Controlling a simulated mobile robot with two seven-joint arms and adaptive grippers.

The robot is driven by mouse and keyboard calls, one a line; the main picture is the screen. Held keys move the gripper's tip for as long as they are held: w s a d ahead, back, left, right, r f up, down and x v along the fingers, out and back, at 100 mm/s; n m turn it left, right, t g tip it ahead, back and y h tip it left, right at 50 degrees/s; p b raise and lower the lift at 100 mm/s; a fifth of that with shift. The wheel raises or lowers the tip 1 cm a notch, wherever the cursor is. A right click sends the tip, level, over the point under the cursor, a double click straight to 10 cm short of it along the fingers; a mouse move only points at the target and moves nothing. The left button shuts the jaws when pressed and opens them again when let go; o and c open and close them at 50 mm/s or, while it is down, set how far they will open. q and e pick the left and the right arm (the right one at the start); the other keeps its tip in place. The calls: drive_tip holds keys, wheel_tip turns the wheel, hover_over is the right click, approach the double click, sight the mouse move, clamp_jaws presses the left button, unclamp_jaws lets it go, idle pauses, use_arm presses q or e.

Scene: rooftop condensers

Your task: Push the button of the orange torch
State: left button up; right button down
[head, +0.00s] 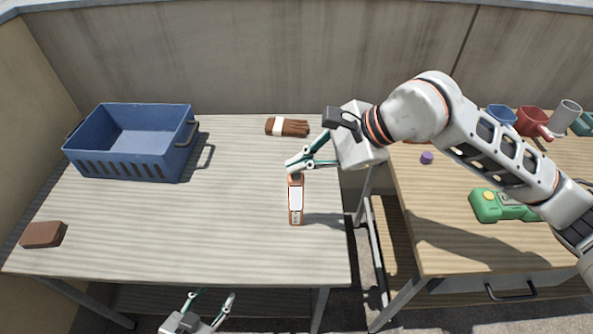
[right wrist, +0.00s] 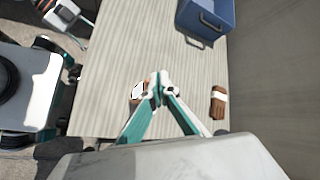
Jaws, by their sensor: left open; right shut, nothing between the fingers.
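The orange torch (head: 296,199), with a white label on its front, appears to stand upright near the right edge of the left table. It also shows, foreshortened, in the right wrist view (right wrist: 138,91). My right gripper (head: 292,165) is shut and empty, with its fingertips close by the torch's top; I cannot tell whether they touch it. The fingertips also show in the right wrist view (right wrist: 158,80), just beside the torch. I cannot make out the button. My left gripper (head: 213,302) is open and empty below the table's front edge.
A blue crate (head: 128,168), a brown glove bundle (head: 287,127) and a brown block (head: 44,234) are on the left table. The right table (head: 440,255) holds a green device (head: 485,206), a purple piece (head: 426,158) and several mugs. A gap separates the tables.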

sight(299, 175)
use_arm(q)
drive_tip(key=shift+r, duration=0.1)
use_arm(e)
drive_tip(key=shift+r, duration=0.1)
drive_tip(key=shift+r+p, duration=1.55)
drive_tip(key=shift+r, duration=1.4)
use_arm(q)
drive_tip(key=r, duration=0.2)
drive_tip(key=w+r, duration=0.1)
drive_tip(key=r, duration=0.1)
drive_tip(key=shift+w, duration=0.2)
